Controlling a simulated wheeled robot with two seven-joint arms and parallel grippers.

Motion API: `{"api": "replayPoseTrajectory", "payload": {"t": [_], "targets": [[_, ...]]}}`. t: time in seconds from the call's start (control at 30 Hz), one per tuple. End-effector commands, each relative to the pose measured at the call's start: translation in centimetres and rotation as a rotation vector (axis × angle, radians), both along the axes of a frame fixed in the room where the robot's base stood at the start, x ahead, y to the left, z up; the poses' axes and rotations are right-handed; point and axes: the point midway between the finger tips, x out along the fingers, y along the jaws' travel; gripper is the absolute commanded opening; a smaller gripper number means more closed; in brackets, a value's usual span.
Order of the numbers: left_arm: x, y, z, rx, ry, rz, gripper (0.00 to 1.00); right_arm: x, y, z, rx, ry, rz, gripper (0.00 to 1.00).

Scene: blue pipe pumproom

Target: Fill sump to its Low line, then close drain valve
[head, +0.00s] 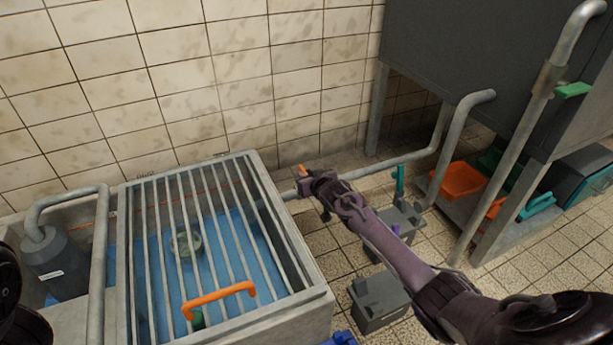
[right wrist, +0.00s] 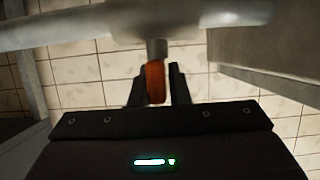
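The sump (head: 290,262) is a grey concrete basin under a metal grating, with blue inside that looks like water. A faint reddish line shows on its inner wall; I cannot read which mark it is or the exact level. The drain valve's orange-red handle (head: 303,170) is on the pipe at the sump's back right corner. It also shows in the right wrist view (right wrist: 155,82), between the fingertips. My left gripper is not in view; dark parts show at the left edge.
A round grey piece (head: 187,243) sits under the grating. An orange bar handle (head: 218,298) stands at the grating's front. A grey pump (head: 55,262) is at left. Grey blocks (head: 380,300) stand on the floor at right, before a rack with an orange bin (head: 461,180).

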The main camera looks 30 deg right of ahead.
Motion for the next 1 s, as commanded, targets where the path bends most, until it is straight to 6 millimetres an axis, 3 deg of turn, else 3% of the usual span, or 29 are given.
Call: {"api": "replayPoseTrajectory", "payload": {"t": [0.03, 0.1, 0.33, 0.7, 1.0], "targets": [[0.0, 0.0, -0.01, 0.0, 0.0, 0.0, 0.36, -0.01, 0.0, -0.01, 0.0, 0.0, 0.0, 0.09], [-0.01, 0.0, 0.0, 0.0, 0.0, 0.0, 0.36, -0.01, 0.0, -0.01, 0.0, 0.0, 0.0, 0.0], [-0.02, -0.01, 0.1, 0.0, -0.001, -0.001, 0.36, 0.04, -0.08, 0.05, -0.002, 0.0, 0.02, 0.0], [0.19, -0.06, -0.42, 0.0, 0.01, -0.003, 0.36, 0.07, -0.13, 0.01, -0.003, -0.001, 0.251, 0.0], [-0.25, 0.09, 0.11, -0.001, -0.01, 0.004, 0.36, 0.02, -0.03, 0.07, -0.001, -0.002, 0.268, 0.0]]}}
